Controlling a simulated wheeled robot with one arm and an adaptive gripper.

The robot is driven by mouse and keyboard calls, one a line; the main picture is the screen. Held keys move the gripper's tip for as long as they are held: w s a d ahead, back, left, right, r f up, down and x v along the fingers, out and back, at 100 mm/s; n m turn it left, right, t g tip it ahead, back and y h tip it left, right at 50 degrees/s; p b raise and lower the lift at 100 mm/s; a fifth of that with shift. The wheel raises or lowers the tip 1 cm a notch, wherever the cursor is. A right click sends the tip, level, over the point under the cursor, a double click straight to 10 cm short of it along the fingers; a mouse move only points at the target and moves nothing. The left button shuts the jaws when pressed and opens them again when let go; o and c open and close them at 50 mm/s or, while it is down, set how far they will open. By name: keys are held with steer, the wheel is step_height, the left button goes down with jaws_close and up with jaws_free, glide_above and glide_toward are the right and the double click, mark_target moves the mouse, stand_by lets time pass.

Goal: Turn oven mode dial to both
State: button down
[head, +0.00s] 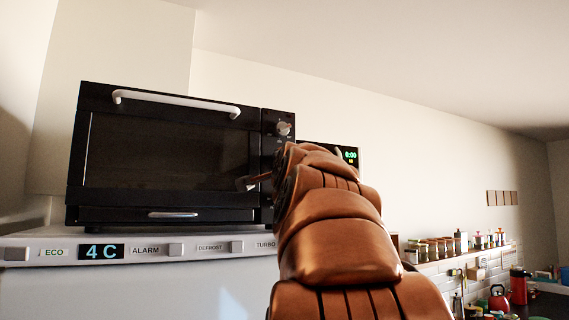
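A black countertop oven (165,150) with a dark glass door stands at the left in the head view. Its door is shut, with a white handle along the top. On the control panel at its right side, one round light knob (284,128) shows near the top. My copper arm covers the panel below this knob, so any other dials and their markings are hidden. A small part of my gripper (248,183) shows left of the arm, in front of the door's lower right. Its fingers are mostly hidden, and I cannot tell whether they touch anything.
The oven stands on a white fridge top (40,258) with a display and buttons. A second dark appliance with a green clock display (350,156) is behind my arm. A shelf of jars (440,247) and a red kettle (498,298) are at the lower right.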

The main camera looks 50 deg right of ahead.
stand_by(0.3)
steer(key=c, duration=0.8)
jaws_free()
steer(key=v, duration=0.7)
steer(key=shift+s+a, duration=0.15)
steer(key=shift+s, duration=0.05)
steer(key=shift+f, duration=0.1)
